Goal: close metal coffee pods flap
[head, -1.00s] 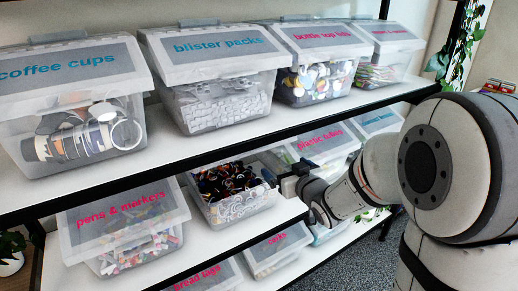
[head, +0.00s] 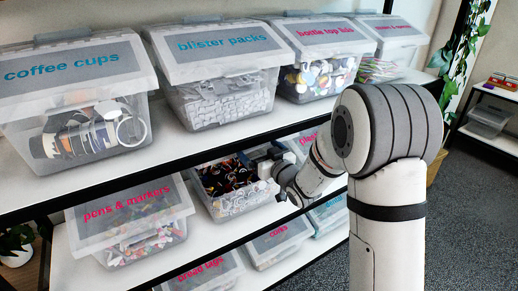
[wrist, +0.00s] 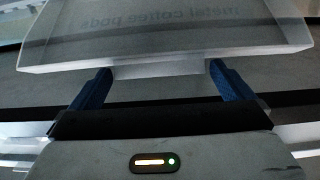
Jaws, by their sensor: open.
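The open bin of metal coffee pods (head: 238,206) stands on the middle shelf, with dark and coloured pods showing inside. Its flap (wrist: 165,62) fills the upper part of the wrist view, raised, with the "metal coffee pods" lettering faint and reversed. In the head view I cannot make out the flap clearly behind my wrist. My gripper (head: 264,160) is at the upper right of the bin's opening. In the wrist view my gripper (wrist: 160,82) has its two blue fingers apart, at the flap's lower edge. I cannot tell whether they touch it.
The pens & markers bin (head: 130,222) stands closed to the left on the same shelf. The upper shelf (head: 165,150) runs just above the open bin and carries the closed coffee cups bin (head: 80,85) and blister packs bin (head: 215,70). More closed bins stand below.

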